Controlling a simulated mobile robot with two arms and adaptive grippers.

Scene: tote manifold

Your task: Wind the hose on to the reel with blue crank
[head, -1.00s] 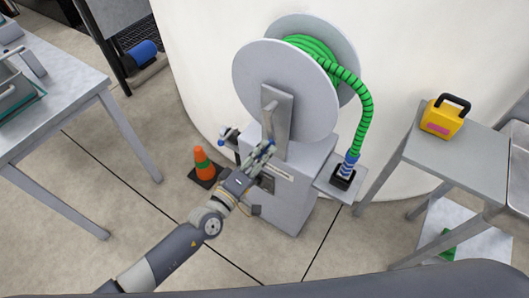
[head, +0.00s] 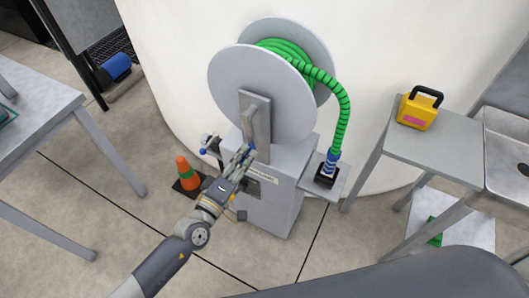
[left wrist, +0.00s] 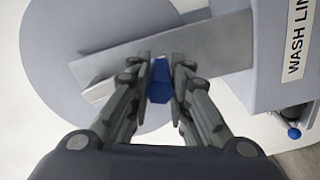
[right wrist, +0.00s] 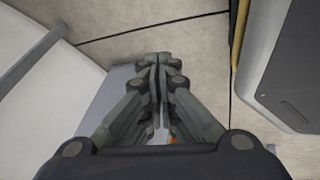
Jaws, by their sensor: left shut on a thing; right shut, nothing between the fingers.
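The grey reel (head: 230,85) stands on a grey cabinet (head: 285,200), with green hose coils (head: 290,48) between its two discs. The green hose (head: 342,115) runs off the right side down to a blue-and-white banded end (head: 330,160) in a black socket (head: 325,178). My left gripper (head: 246,152) is in front of the reel, below its middle.
A side table (head: 440,145) at right bears a yellow box (head: 418,108) with a black handle. Another table (head: 40,110) is at far left. A white curved wall (head: 170,60) stands behind the reel.

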